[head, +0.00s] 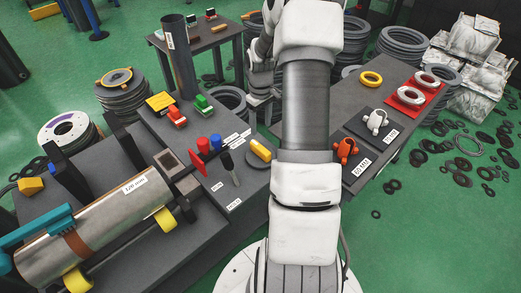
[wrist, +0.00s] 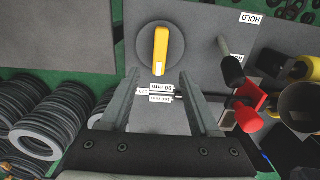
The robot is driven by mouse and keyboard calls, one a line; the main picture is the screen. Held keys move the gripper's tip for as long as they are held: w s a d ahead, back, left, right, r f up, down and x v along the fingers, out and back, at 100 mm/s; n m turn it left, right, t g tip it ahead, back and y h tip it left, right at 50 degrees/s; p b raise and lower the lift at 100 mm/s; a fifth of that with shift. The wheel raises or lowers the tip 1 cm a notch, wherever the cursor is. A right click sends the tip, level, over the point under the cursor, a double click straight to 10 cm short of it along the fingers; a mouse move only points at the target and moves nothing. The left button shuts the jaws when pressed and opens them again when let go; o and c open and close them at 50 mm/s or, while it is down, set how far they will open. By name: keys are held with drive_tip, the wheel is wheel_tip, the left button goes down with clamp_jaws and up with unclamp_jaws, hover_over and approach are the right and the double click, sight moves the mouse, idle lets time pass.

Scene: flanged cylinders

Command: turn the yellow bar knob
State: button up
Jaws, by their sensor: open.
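The yellow bar knob (head: 260,150) sits on a dark grey round disc (head: 257,159) near the right edge of the grey bench. In the wrist view the knob (wrist: 161,48) points up and down the picture, with a white mark at its lower end. My gripper (wrist: 158,75) is open and empty, its fingers spread apart. The knob shows between and just beyond the fingertips, and no finger appears to touch it. In the head view my arm stands right of the knob, and the gripper's fingers are hard to make out.
Small white labels (wrist: 155,90) lie near the disc. A metal cylinder (head: 100,225) lies at left. A side table (head: 325,108) holds rings and orange and white parts. Stacked rings (wrist: 35,120) stand on the floor.

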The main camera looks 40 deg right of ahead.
sight(261, 147)
wheel_tip(261, 147, down, 12)
drive_tip(key=b, duration=0.3)
drive_tip(key=shift+r, duration=0.1)
clamp_jaws()
